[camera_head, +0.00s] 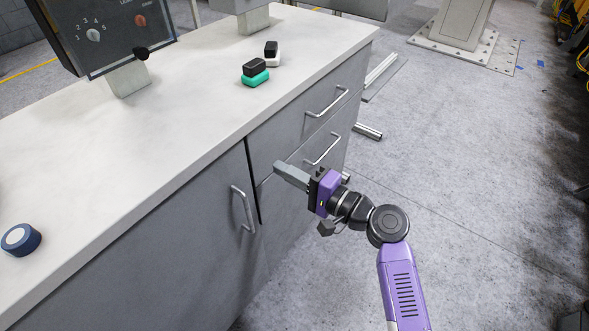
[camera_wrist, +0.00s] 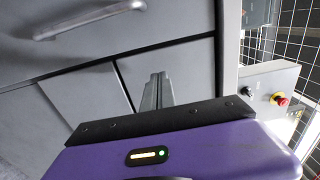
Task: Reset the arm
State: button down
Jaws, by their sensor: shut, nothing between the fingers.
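My gripper (camera_head: 277,168) is shut and empty. In the head view it is out in front of the grey cabinet's drawers, below the white worktop, with its fingers pointing left. My purple arm reaches up to it from the lower right. In the wrist view the shut fingers of my gripper (camera_wrist: 158,84) stand beyond its purple and black body, with cabinet panels behind them. I cannot tell whether the fingertips touch the cabinet front.
The worktop (camera_head: 190,110) bears a control box (camera_head: 110,30), a black and green item (camera_head: 255,72), a black and white item (camera_head: 271,53) and a blue round item (camera_head: 20,239). Drawer handles (camera_head: 327,102) and a door handle (camera_head: 244,208) jut out. Floor (camera_head: 460,150) at right is clear.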

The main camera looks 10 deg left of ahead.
jog(key=d+f+t+h, duration=0.1)
jog(key=d+t+h, duration=0.5)
jog(key=d, duration=0.6)
jog(key=s+d+f+t+h, duration=0.1)
jog(key=s+d+f+h, duration=0.1)
jog(key=s+d+h, duration=0.35)
jog(key=s+d+f+t+h, duration=0.1)
jog(key=s+d+h, duration=0.1)
jog(key=s+d, duration=0.65)
jog(key=s+d+r+n+g+h, duration=0.1)
jog(key=s+r+n, duration=0.15)
jog(key=s, duration=1.15)
jog(key=s+d+r+n+g+h, duration=0.1)
jog(key=s+n, duration=0.3)
jog(key=s, duration=1.1)
notch_tip(320, 180, up, 14)
jog(key=p, duration=1.4)
jog(key=shift+a+r+p, duration=0.15)
jog(key=shift+a+p, duration=0.1)
jog(key=shift+p, duration=0.05)
jog(key=shift+m, duration=0.25)
